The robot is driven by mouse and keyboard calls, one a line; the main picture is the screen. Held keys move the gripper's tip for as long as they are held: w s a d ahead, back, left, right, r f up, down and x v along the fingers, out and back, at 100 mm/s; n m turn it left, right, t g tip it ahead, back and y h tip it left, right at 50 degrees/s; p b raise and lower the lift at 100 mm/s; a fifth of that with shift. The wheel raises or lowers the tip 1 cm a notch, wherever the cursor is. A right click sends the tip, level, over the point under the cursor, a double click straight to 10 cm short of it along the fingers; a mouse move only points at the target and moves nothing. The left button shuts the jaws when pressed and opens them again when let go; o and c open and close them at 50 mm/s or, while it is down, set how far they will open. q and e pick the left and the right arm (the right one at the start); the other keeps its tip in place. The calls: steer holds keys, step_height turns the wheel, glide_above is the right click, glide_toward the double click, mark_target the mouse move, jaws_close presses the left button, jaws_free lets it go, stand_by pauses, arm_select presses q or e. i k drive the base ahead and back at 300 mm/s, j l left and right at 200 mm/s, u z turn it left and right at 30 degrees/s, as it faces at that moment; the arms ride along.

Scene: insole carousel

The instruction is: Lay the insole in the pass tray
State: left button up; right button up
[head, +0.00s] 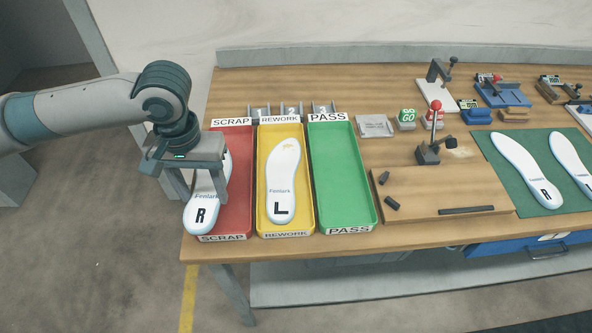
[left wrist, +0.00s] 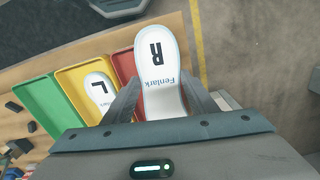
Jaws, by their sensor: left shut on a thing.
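My left gripper (head: 192,182) is shut on a white insole (head: 201,212) marked R and Fenlark. The insole is over the left side of the red SCRAP tray (head: 240,218) and sticks out past its left edge. In the left wrist view the insole (left wrist: 160,70) lies between the two fingers. The gripper hides part of it. I cannot tell how far it is above the tray. The green PASS tray (head: 340,175) is empty. The yellow REWORK tray (head: 298,222), between the red and green trays, holds an insole marked L (head: 284,175). My right gripper is not in view.
A wooden board (head: 440,195) with a red-knobbed lever clamp (head: 432,140) is right of the PASS tray. A green mat (head: 500,165) with two insoles lies at the far right. Several small fixtures stand at the back. The table's left edge is just beside the SCRAP tray.

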mark_target(335, 174)
steer(key=u, duration=0.3)
steer(key=l, duration=0.85)
steer(key=k+l, duration=0.15)
steer(key=l, duration=0.65)
